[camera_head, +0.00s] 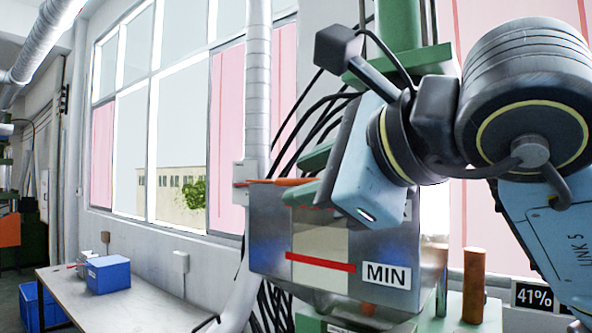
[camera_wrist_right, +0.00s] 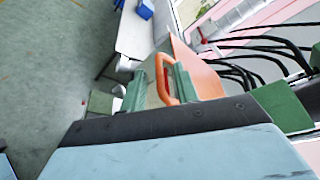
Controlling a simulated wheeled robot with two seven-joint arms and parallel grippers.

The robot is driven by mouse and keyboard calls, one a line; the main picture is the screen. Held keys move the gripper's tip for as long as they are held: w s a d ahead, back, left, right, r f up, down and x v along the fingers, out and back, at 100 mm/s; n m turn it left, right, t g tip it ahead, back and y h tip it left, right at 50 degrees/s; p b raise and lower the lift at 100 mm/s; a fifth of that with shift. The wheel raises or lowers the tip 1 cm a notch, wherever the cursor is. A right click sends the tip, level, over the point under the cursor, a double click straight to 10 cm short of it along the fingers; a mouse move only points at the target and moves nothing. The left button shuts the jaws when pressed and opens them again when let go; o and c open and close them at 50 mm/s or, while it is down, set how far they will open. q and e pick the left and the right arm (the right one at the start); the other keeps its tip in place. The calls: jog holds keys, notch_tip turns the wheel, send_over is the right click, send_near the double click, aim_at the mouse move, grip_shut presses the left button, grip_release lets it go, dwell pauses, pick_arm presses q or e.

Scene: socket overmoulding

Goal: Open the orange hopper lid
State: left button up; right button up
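The grey metal hopper (camera_head: 268,230) with a MIN label stands at centre right in the head view. Its orange lid (camera_head: 262,182) shows edge-on as a thin strip along the top and looks closed. In the right wrist view the lid (camera_wrist_right: 201,80) is a flat orange panel, with an orange loop handle (camera_wrist_right: 160,80) on it. My right gripper (camera_head: 303,178) is at the lid, its green fingers apart. In the wrist view the gripper (camera_wrist_right: 159,86) has one finger on each side of the handle, with a visible gap. Contact is not clear. My left gripper is out of view.
Black cables and a green machine column (camera_head: 398,35) stand behind the hopper. A brown cylinder (camera_head: 474,285) is at the lower right. A table (camera_head: 165,300) with a blue bin (camera_head: 108,273) stands to the left, its front part clear.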

jog(key=shift+x, duration=1.4)
jog(key=shift+c, duration=0.4)
jog(key=shift+s, duration=0.1)
grip_shut()
